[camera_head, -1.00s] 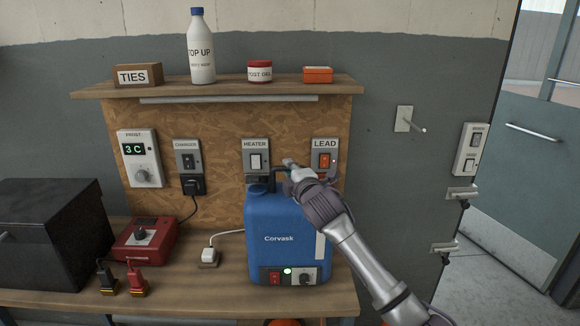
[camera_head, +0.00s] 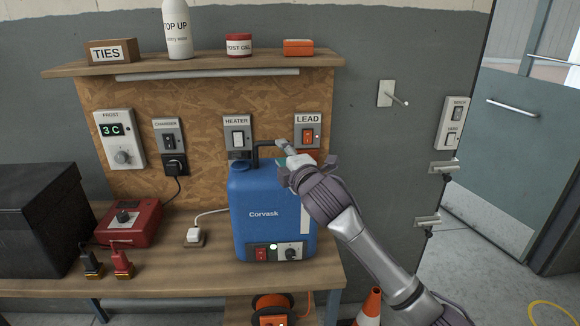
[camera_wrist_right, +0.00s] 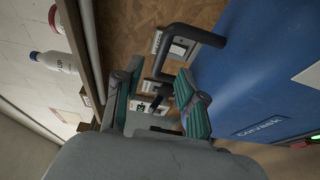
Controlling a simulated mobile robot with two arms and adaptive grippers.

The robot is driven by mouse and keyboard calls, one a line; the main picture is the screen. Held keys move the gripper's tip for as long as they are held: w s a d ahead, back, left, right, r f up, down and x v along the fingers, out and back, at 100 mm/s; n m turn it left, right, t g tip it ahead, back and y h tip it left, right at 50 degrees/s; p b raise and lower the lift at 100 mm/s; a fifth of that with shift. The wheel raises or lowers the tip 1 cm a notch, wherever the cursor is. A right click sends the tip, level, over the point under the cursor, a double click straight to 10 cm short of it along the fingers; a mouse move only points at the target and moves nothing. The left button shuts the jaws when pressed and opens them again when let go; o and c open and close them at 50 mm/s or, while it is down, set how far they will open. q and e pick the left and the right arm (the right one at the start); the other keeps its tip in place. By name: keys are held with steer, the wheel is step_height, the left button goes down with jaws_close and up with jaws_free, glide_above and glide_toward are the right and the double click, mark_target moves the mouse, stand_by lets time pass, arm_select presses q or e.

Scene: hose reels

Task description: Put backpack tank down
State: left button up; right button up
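The blue backpack tank (camera_head: 268,222), marked Corvask, stands upright on the wooden bench (camera_head: 190,277). It has a black bar handle (camera_head: 258,148) on top and a red switch, a green light and a knob low on its front. My right gripper (camera_head: 284,155) is at the tank's top right, beside the handle. In the right wrist view my right gripper (camera_wrist_right: 160,105) has its teal-padded fingers apart with nothing gripped between them. The tank (camera_wrist_right: 255,75) and its handle (camera_wrist_right: 192,32) lie to the right of and beyond the fingers. My left gripper is not in view.
A red charger box (camera_head: 130,224), a white plug (camera_head: 195,237) and a dark case (camera_head: 40,220) are left of the tank. A shelf (camera_head: 200,66) with a bottle is above. An orange reel (camera_head: 272,303) and a cone (camera_head: 369,308) are below.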

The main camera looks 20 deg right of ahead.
steer(key=shift+s+d+b, duration=0.1)
steer(key=shift+s+b, duration=0.25)
steer(key=shift+s, duration=1.95)
steer(key=s+a+f+m+g, duration=0.1)
steer(key=s+f+m+g, duration=0.15)
steer(key=f, duration=1.05)
steer(key=s+a+f+m+g+y, duration=0.1)
steer(key=s+f+m, duration=0.25)
steer(key=f, duration=0.85)
steer(key=s+a+f+m+g, duration=0.1)
steer(key=s+f+m+g, duration=0.15)
steer(key=f, duration=1.05)
steer(key=s+d+f+m+g+h, duration=0.1)
steer(key=s+f+m+g, duration=0.1)
steer(key=s+f, duration=0.6)
steer(key=s+d+f+m+g, duration=0.15)
steer(key=s+f, duration=0.35)
steer(key=f, duration=0.8)
steer(key=s+f+m+g, duration=0.1)
steer(key=s+f, duration=0.4)
steer(key=s, duration=0.7)
steer(key=s+f+m+g, duration=0.1)
steer(key=s+f+g, duration=0.3)
steer(key=s, duration=0.8)
steer(key=s+d+f+m+g, duration=0.1)
steer(key=s+f+g, duration=0.1)
steer(key=s+f, duration=0.6)
steer(key=s, duration=0.4)
steer(key=shift+m+h, duration=0.3)
steer(key=shift+m, duration=0.1)
